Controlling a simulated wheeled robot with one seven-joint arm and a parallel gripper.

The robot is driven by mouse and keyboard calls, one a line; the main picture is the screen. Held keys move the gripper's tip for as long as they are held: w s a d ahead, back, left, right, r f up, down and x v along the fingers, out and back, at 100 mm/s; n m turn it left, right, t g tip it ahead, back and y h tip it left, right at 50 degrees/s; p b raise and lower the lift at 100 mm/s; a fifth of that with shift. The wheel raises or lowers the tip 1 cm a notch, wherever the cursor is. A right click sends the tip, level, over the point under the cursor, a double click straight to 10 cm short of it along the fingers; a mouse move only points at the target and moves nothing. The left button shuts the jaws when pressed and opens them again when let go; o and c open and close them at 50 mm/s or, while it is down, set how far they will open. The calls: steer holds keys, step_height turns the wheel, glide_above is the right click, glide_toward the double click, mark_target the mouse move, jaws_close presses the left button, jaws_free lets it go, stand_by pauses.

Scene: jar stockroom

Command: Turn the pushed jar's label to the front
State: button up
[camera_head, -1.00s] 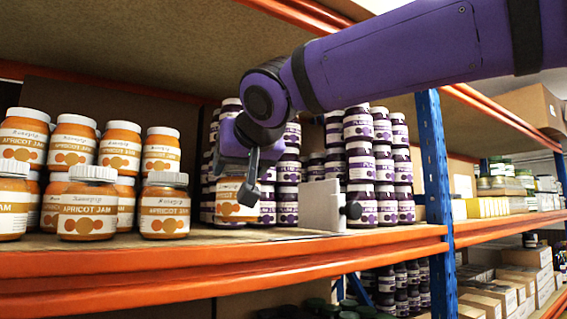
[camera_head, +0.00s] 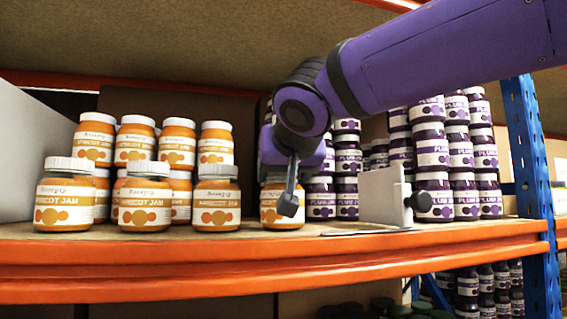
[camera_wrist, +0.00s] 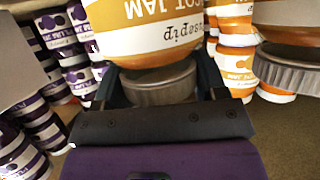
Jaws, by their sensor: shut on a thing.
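The apricot jam jar (camera_head: 270,213) stands upright on the shelf, right of the other front apricot jars. Its white label with orange circles shows in the head view, partly hidden by a finger. My gripper (camera_head: 284,194) comes down over it from above and is shut on its upper part. In the wrist view the jar's grey lid (camera_wrist: 158,86) sits between the two fingers, and its label text (camera_wrist: 160,20) appears upside down. The jar's far side is hidden.
Stacked apricot jars (camera_head: 145,200) stand close on the left. Plum jam jars (camera_head: 432,160) stand behind and to the right. A white divider plate (camera_head: 383,195) with a dark knob stands right of the held jar. The orange shelf edge (camera_head: 200,265) runs along the front.

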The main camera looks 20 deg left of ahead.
steer(key=shift+r+n+g+y, duration=0.15)
steer(key=shift+n+g+y, duration=0.65)
steer(key=shift+n+y, duration=0.55)
steer(key=shift+n+g+y, duration=0.9)
steer(key=shift+n+y, duration=0.05)
steer(key=shift+n+g+y, duration=0.4)
steer(key=shift+n+g, duration=0.2)
steer(key=shift+n, duration=0.1)
steer(key=shift+n+g+y, duration=0.8)
steer(key=shift+n+g, duration=1)
steer(key=shift+g, duration=0.2)
steer(key=shift+f, duration=0.3)
steer(key=o, duration=1.6)
steer(key=shift+c, duration=0.2)
